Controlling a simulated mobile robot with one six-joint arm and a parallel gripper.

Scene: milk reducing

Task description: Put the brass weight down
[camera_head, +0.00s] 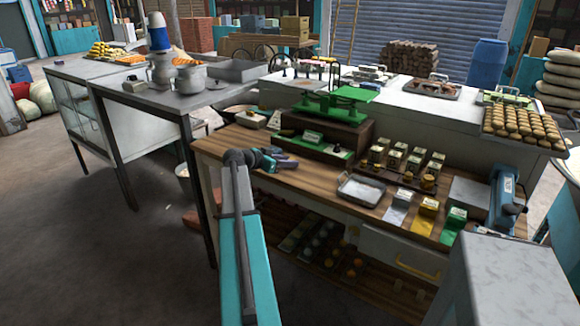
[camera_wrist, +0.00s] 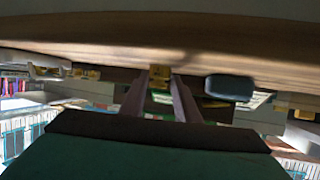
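My gripper (camera_head: 284,160) is over the left part of the wooden counter (camera_head: 225,148), in front of the green balance scale (camera_head: 345,100). In the wrist view, its two fingers (camera_wrist: 160,86) close in on a small brass weight (camera_wrist: 160,76), one finger at each side. The weight appears gripped at the fingertips, with the wooden surface (camera_wrist: 230,45) beyond it. In the head view the held weight is too small or hidden to make out. I cannot tell whether it touches the counter.
Small coloured boxes (camera_head: 427,213) and a blue device (camera_head: 505,200) are further right. A dark grey rounded object (camera_wrist: 229,86) shows beside the fingers.

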